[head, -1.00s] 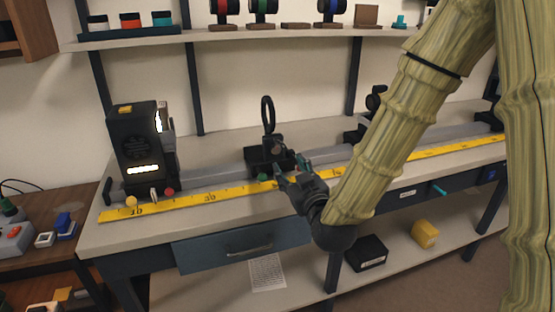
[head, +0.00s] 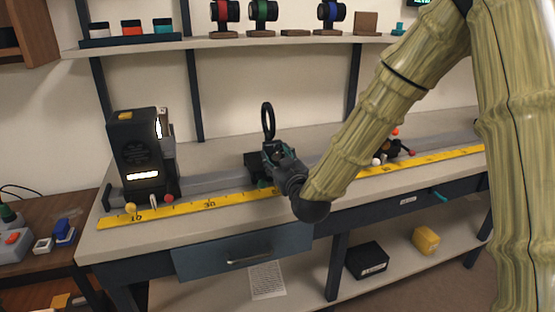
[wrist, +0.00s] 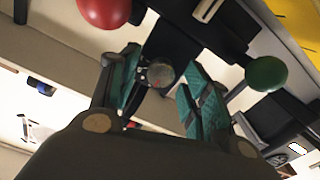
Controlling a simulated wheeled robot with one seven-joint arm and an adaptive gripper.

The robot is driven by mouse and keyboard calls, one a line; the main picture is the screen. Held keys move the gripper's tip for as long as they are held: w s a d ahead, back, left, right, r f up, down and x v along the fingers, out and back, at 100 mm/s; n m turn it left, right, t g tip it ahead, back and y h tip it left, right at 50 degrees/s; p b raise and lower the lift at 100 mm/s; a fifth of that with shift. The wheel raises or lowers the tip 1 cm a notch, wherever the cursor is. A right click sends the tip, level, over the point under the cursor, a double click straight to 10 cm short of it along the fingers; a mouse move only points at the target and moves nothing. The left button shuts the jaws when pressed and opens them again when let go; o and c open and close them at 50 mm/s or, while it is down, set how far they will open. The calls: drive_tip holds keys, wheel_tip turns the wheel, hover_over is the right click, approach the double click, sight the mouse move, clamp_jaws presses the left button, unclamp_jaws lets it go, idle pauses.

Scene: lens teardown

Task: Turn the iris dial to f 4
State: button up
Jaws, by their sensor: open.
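My gripper (head: 277,152) is at the black carriage (head: 254,166) on the rail, which carries an upright black ring (head: 268,120). In the wrist view the teal-padded fingers of my gripper (wrist: 164,84) stand apart, one on each side of a small round grey knob (wrist: 160,73). Whether either finger touches the knob, I cannot tell. I see no f-number marks, so I cannot tell whether this knob is the iris dial or where it is set. My gripper hides much of the carriage front in the head view.
A black lamp housing (head: 138,150) stands left on the rail, and another carriage (head: 395,148) stands right. A yellow ruler (head: 225,202) runs along the bench front.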

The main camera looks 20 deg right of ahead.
drive_tip(key=c, duration=1)
drive_tip(key=shift+c, duration=0.2)
drive_tip(key=shift+m, duration=0.3)
drive_tip(key=shift+d+m, duration=0.1)
drive_tip(key=shift+m, duration=2.5)
drive_tip(key=o, duration=1)
drive_tip(key=shift+o, duration=0.2)
